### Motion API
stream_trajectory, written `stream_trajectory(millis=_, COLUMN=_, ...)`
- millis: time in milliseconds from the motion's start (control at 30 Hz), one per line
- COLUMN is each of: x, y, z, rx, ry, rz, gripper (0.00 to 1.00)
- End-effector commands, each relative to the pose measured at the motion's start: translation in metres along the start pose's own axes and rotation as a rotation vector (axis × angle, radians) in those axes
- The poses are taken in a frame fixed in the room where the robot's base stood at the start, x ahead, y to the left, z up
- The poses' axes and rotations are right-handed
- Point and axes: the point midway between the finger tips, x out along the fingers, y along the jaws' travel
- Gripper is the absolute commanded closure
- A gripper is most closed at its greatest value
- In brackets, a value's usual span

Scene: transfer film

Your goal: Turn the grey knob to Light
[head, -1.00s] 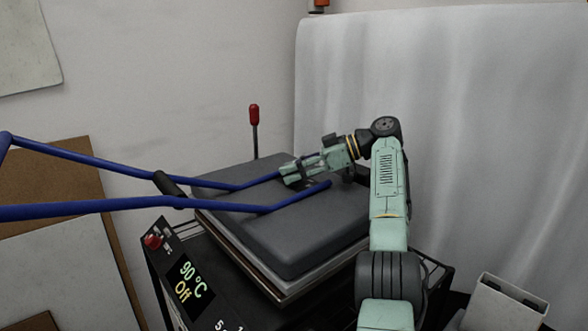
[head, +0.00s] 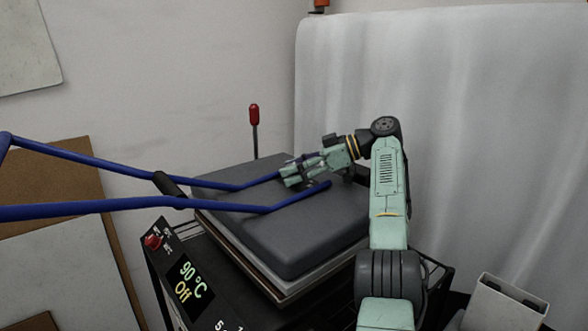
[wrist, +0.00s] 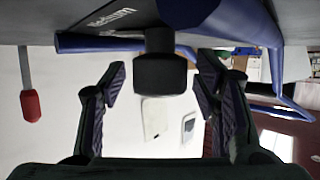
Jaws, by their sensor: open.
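The dark grey knob (wrist: 160,74) is a short cylinder at the upper middle of the wrist view. A white label, apparently "Medium", is printed on the dark surface beside it; no "Light" mark is readable. My gripper (wrist: 162,90) is open, with one finger on each side of the knob and a visible gap on both sides. In the head view my gripper (head: 292,174) reaches left over the dark press top, close to the blue bars. The knob cannot be made out there.
Blue handle bars (head: 90,206) run from the left to the press (head: 300,240), close to my gripper. A red-tipped lever (head: 254,114) stands behind. The front panel has a red knob (head: 153,242) and a display (head: 190,280) reading 90 °C, Off. A grey curtain (head: 480,130) hangs at right.

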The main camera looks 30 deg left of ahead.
Motion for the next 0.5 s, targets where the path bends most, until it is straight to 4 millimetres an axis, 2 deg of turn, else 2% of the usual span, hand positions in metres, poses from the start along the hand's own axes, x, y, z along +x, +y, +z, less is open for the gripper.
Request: stream_trajectory(millis=500, x=0.0002, y=-0.0004, z=0.0021, rx=0.031, ry=-0.001, rz=0.080, gripper=0.44)
